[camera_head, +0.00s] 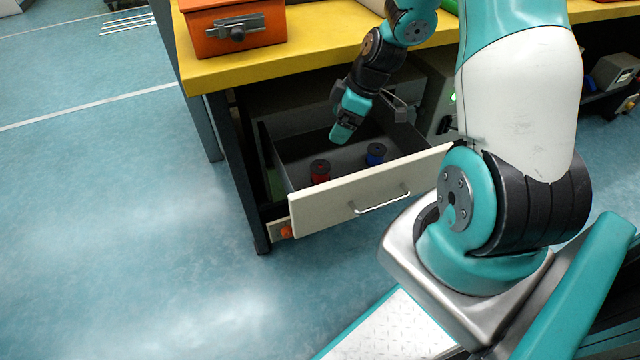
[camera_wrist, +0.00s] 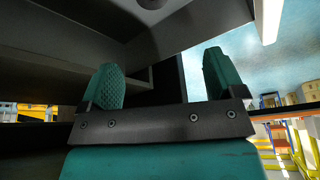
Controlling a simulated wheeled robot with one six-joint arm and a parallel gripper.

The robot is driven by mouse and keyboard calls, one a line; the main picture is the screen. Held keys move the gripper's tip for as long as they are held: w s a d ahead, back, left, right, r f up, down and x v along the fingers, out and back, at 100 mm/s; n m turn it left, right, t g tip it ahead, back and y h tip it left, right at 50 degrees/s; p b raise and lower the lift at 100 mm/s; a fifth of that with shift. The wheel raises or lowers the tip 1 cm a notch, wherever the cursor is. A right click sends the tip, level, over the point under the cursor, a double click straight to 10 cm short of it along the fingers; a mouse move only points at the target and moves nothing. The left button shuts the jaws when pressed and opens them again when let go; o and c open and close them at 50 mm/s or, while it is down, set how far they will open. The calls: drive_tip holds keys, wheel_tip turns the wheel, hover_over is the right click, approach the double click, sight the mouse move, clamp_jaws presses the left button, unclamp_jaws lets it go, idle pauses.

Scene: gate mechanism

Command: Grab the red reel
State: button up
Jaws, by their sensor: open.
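The red reel (camera_head: 320,171) stands upright in the open drawer (camera_head: 370,188), near its left end, with a dark top and a red band. A blue reel (camera_head: 375,154) stands to its right in the same drawer. My gripper (camera_head: 342,132) hangs over the drawer, above and between the two reels, apart from both. In the wrist view my gripper (camera_wrist: 165,85) shows two teal fingers spread wide with nothing between them. Neither reel is visible in the wrist view.
The drawer sits under a yellow worktop (camera_head: 320,40), which overhangs behind my gripper. An orange-red box (camera_head: 234,28) with a latch stands on the worktop's left end. The drawer front has a metal handle (camera_head: 382,203).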

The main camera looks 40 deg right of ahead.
sight(321, 166)
drive_tip(key=b+x, duration=0.1)
drive_tip(key=x, duration=0.3)
drive_tip(key=d+b+x, duration=0.1)
drive_tip(key=x, duration=0.3)
drive_tip(key=d+b+x, duration=0.1)
drive_tip(key=x, duration=0.3)
drive_tip(key=shift+s+f, duration=0.2)
drive_tip(key=shift+f, duration=0.4)
drive_tip(key=shift+b+x, duration=1.2)
drive_tip(key=shift+x, duration=1.9)
drive_tip(key=shift+c, duration=0.5)
drive_tip(key=shift+r, duration=0.1)
drive_tip(key=c, duration=1)
